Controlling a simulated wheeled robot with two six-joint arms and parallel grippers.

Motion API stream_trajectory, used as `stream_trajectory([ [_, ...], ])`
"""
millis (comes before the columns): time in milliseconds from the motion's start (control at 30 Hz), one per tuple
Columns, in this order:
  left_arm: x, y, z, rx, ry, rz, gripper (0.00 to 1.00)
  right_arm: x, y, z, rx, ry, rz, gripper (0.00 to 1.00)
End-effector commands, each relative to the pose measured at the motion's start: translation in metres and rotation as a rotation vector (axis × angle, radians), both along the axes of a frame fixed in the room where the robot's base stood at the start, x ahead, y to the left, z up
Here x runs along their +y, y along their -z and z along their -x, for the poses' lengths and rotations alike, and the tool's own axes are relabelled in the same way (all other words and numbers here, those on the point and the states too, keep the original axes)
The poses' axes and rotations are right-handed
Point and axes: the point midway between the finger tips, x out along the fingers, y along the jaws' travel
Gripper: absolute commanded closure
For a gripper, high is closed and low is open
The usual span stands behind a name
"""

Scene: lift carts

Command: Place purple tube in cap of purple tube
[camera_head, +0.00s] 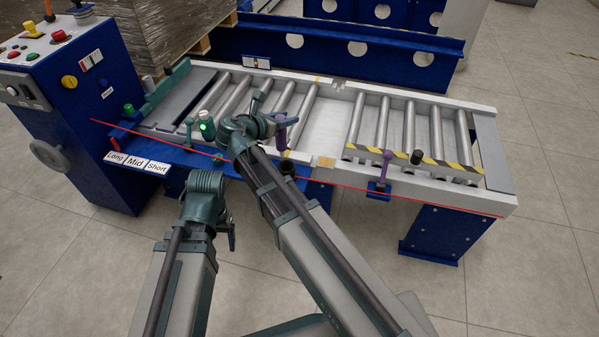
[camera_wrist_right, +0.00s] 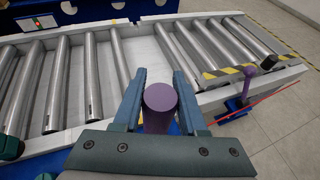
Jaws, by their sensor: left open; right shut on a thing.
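A purple tube (camera_wrist_right: 160,115) stands roughly upright between the two fingers of my right gripper (camera_wrist_right: 160,92), which is shut on it. In the head view, the held purple tube (camera_head: 281,136) is at the front edge of the roller conveyor, partly hidden by the gripper. A second purple upright piece (camera_head: 386,165) stands on a blue bracket at the conveyor's front, further right; it also shows in the right wrist view (camera_wrist_right: 247,82). I cannot tell whether it is the cap. My left gripper (camera_head: 230,236) is open and empty, low in front of the conveyor.
The roller conveyor (camera_head: 490,196) has a yellow-black striped bar (camera_head: 410,163) at its right front and a dark knob (camera_head: 416,157). A red line runs along its front. A blue control cabinet (camera_head: 100,130) stands left, beside Long, Mid and Short labels (camera_head: 137,161).

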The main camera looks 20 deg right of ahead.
Motion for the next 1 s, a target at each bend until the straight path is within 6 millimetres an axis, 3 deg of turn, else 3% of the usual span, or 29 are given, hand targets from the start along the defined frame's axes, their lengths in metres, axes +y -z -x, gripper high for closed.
stream_trajectory([
  [133, 0.0, -0.011, 0.0, 0.0, -0.001, 0.001, 0.13, -0.011, -0.011, 0.005, -0.002, -0.08, 0.003, 1.0],
  [367, 0.0, -0.006, 0.0, 0.0, -0.001, 0.001, 0.13, -0.011, -0.007, 0.002, -0.002, -0.096, 0.005, 1.0],
  [800, -0.001, 0.053, 0.0, 0.0, 0.009, 0.006, 0.13, -0.011, 0.052, 0.002, -0.001, -0.095, 0.005, 1.0],
  [1000, -0.001, 0.054, 0.0, 0.0, 0.01, 0.007, 0.13, -0.011, 0.053, 0.002, -0.001, -0.095, 0.005, 1.0],
])
